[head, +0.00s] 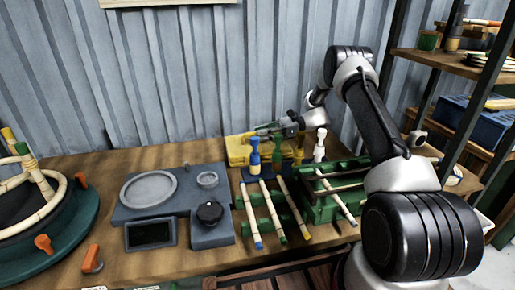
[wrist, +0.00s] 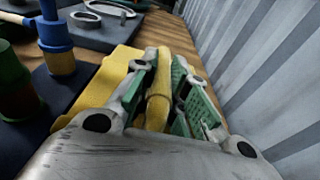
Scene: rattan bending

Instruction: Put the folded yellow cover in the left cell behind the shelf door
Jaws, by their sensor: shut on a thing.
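The folded yellow cover (head: 238,151) lies at the back of the workbench against the corrugated wall, partly hidden behind the upright tools. In the wrist view, the cover (wrist: 106,78) shows as a yellow slab with a raised yellow part between my finger pads. My gripper (head: 262,132) reaches it from the right. In the wrist view, my gripper (wrist: 160,80) has its green pads shut on that raised part. I cannot tell whether the cover is clear of the bench. The shelf door and its left cell cannot be made out.
Blue, green and white-topped upright tools (head: 254,158) stand just in front of the cover. A green rack (head: 325,205) with rattan sticks is at the right. A grey station (head: 150,215) is left of centre. A dark shelf unit (head: 440,57) with a blue box (head: 480,122) stands far right.

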